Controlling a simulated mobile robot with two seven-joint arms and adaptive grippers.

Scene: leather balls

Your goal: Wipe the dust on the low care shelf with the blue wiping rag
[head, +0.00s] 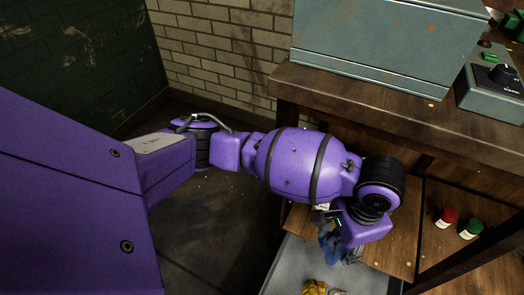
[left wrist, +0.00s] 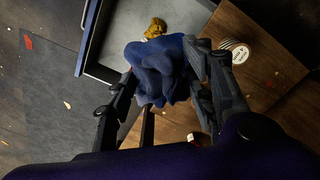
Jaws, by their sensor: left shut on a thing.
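The blue wiping rag (head: 329,248) is bunched in my left gripper (head: 339,246), and it fills the space between the fingers in the left wrist view (left wrist: 157,72). My left gripper (left wrist: 165,78) is shut on it. The low care shelf (head: 392,245) is a brown wooden board under the upper bench; it shows at the right of the left wrist view (left wrist: 262,28). The rag is over the shelf's left part, near its edge; I cannot tell whether it touches the wood. A few pale flecks lie on the board; dust is hard to make out. My right gripper is not in view.
A grey tray (head: 285,272) with a yellow cloth (head: 314,287) lies beside the shelf. A white-lidded tin (left wrist: 235,50) stands close to the gripper. Red (head: 446,217) and green (head: 470,229) jars stand farther right. The upper bench (head: 385,118) overhangs, carrying a metal case (head: 385,45).

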